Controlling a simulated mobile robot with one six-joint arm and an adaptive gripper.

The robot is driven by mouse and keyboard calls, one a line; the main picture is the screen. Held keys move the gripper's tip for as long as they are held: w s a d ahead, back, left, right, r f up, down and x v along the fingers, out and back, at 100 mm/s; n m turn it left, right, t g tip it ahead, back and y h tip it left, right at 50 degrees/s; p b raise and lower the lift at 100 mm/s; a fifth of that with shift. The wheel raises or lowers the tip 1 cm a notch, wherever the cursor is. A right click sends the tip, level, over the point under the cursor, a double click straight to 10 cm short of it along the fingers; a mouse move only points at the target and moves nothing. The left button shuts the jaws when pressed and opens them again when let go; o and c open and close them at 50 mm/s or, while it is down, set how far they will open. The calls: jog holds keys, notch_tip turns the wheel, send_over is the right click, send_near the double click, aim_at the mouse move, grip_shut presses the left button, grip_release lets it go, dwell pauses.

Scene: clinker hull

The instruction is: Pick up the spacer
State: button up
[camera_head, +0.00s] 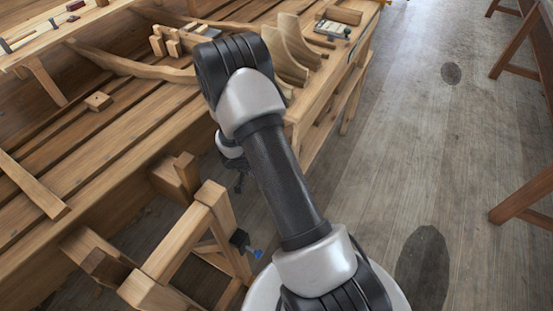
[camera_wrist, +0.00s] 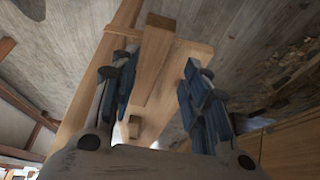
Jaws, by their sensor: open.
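A small square wooden block (camera_head: 97,101) with a dark spot on top lies on the planks at the left in the head view. It may be the spacer, but I cannot tell for sure. My gripper (camera_wrist: 158,65) shows in the wrist view with its two blue-padded fingers wide apart and nothing held between them. A long squared timber (camera_wrist: 154,55) shows beyond and between the fingers, apart from them as far as I can see. In the head view my arm hides most of the gripper.
A wooden trestle (camera_head: 215,200) stands at the lower middle, close to my arm. A bench (camera_head: 310,105) with curved wooden pieces (camera_head: 290,45) and several small blocks (camera_head: 175,40) lies behind my arm. The wooden floor (camera_head: 420,130) at the right is largely clear.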

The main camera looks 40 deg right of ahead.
jog(key=shift+m+y, duration=0.3)
jog(key=w+d+f, duration=0.1)
jog(key=d, duration=0.2)
jog(key=d+f, duration=0.1)
jog(key=d, duration=0.3)
jog(key=w+d+f+p, duration=0.1)
jog(key=d, duration=0.2)
jog(key=shift+w+d+f, duration=0.15)
jog(key=shift+w+f, duration=0.15)
jog(key=b+x, duration=0.1)
jog(key=x, duration=0.4)
jog(key=shift+d, duration=0.25)
jog(key=c, duration=0.9)
